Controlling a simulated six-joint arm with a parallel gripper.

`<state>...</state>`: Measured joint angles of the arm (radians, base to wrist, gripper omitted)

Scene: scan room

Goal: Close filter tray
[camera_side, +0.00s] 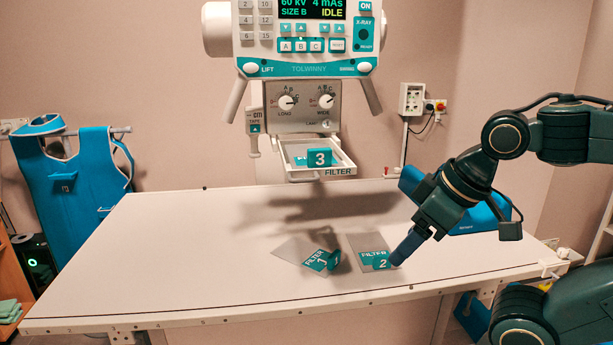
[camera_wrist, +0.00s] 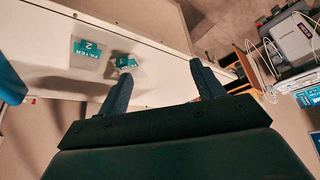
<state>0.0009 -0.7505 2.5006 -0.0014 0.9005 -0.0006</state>
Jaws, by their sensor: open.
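The filter tray (camera_side: 317,173) sticks out from the underside of the X-ray head, above the back of the table. Filter 3 (camera_side: 319,157) lies in it, with its teal label upright. My gripper (camera_side: 402,252) is low over the right part of the table in the side view, well below and to the right of the tray. In the wrist view its two fingers (camera_wrist: 165,88) are spread, with nothing between them. The tray does not show in the wrist view.
Filter 1 (camera_side: 314,259) and filter 2 (camera_side: 374,259) lie on the table (camera_side: 180,265), filter 2 close to my fingertips in the side view. A blue wedge (camera_side: 470,215) stands behind my wrist. The X-ray head (camera_side: 305,45) hangs above. The table's left part is clear.

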